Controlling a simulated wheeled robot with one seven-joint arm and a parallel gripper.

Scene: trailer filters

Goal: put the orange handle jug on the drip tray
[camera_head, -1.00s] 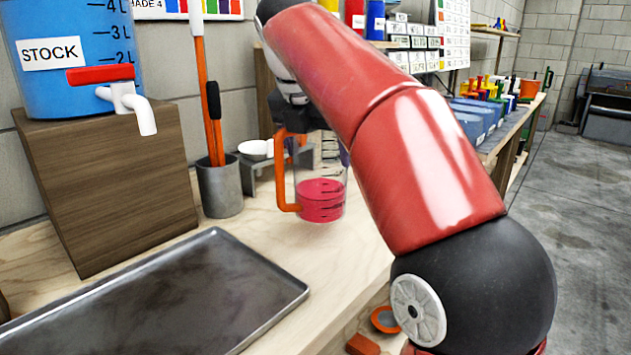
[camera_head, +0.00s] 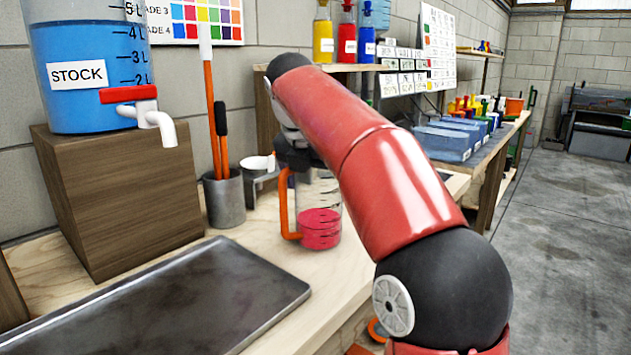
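The orange handle jug (camera_head: 320,228) is a clear measuring jug with dark marks and pink-red liquid in its lower part. It is upright over the wooden bench, right of the drip tray; whether its base touches the bench is hard to tell. My gripper (camera_head: 291,158) is at the top of the orange handle, partly hidden by my red arm, and its fingers cannot be made out clearly. The drip tray (camera_head: 170,302) is a dark, empty metal tray with a low rim at the front left of the bench.
A blue stock tank (camera_head: 80,95) with a red-levered white tap (camera_head: 158,122) stands on a wooden block (camera_head: 120,200) behind the tray. A grey pot (camera_head: 225,200) holds orange-handled tools. A small stand with a white cup (camera_head: 256,163) is behind the jug. Blue bins (camera_head: 445,142) stand farther right.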

